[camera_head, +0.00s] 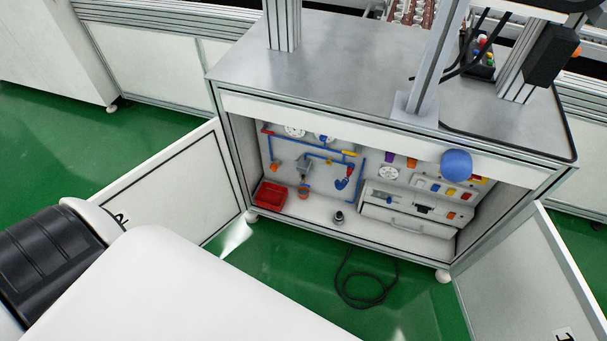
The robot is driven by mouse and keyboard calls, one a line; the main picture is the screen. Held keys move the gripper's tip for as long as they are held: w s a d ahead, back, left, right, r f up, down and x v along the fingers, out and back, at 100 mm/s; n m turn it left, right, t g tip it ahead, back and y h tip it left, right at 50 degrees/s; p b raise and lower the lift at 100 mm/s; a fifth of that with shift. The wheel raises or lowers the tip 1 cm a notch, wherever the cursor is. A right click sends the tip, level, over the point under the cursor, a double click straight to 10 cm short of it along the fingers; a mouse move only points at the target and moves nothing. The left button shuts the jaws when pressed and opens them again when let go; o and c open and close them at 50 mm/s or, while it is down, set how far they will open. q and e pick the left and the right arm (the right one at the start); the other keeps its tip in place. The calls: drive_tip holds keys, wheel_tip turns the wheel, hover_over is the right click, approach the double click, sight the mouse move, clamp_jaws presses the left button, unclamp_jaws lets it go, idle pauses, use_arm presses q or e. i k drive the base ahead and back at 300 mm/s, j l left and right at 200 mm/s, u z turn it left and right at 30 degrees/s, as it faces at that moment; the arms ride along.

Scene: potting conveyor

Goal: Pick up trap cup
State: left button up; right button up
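The open cabinet (380,134) stands ahead with its interior in view. A small dark cup-like piece (338,217) is on the cabinet floor near its front edge, apart from the red bin. A small orange-brown cup (303,192) shows below a grey fitting (304,169) on the blue piping. I cannot tell for certain which of these is the trap cup, or whether the orange-brown cup is attached to the fitting. Neither gripper is in view; my white and black arm parts fill the lower left.
A red bin (270,195) sits at the cabinet's left. A white drawer unit (408,221) stands at the right inside. Open doors flank the cabinet at left (180,190) and right (520,275). A black cable (364,300) lies on the green floor in front.

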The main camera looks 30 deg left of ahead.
sight(302, 192)
drive_tip(key=u, duration=0.95)
